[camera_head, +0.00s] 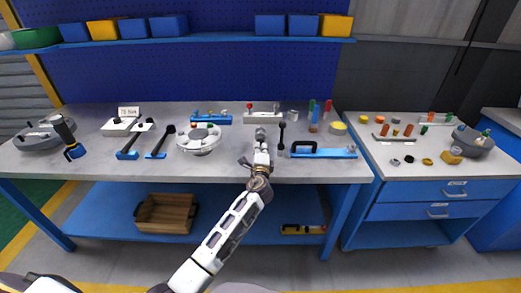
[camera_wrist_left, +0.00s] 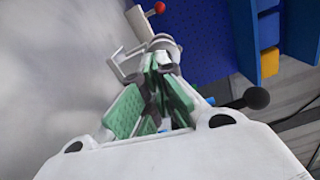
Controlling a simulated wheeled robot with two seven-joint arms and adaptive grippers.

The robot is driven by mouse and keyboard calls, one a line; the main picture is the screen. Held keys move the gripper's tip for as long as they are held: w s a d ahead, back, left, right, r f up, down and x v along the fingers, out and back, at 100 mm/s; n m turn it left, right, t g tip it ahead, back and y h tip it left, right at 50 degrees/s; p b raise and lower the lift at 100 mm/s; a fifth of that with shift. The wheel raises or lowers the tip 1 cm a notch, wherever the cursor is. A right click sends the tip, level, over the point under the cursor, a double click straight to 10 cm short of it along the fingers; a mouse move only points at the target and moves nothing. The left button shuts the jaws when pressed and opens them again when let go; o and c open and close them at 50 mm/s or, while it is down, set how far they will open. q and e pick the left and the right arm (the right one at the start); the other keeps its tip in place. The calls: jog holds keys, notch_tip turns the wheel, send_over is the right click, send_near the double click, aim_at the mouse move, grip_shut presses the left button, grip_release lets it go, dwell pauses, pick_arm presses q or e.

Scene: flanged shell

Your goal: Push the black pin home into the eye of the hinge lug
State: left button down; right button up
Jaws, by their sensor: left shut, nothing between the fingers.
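My left gripper (camera_head: 260,134) is over the middle of the bench. In the left wrist view its green-padded fingers (camera_wrist_left: 158,62) come together at the tips, with nothing visible between them. A black ball-headed piece (camera_head: 282,128), perhaps the black pin, stands just right of the gripper; a black ball on a stem (camera_wrist_left: 256,98) also shows right of the fingers in the wrist view. I cannot pick out the hinge lug or its eye for certain. The round grey flanged shell (camera_head: 199,146) sits left of the gripper, apart from it. My right gripper is not in view.
A white fixture with a red ball lever (camera_head: 262,118) stands behind the gripper. A blue fixture with a black handle (camera_head: 325,152) lies to the right. Blue-based black-handled tools (camera_head: 128,153) lie to the left. A shelf with bins (camera_head: 168,26) runs above.

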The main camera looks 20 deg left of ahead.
pick_arm(q)
jog(key=shift+w+a, duration=0.15)
jog(key=shift+w, duration=0.3)
dwell(0.3)
jog(key=shift+s, duration=0.1)
jog(key=shift+v, duration=1.45)
jog(key=v, duration=1.2)
dwell(0.8)
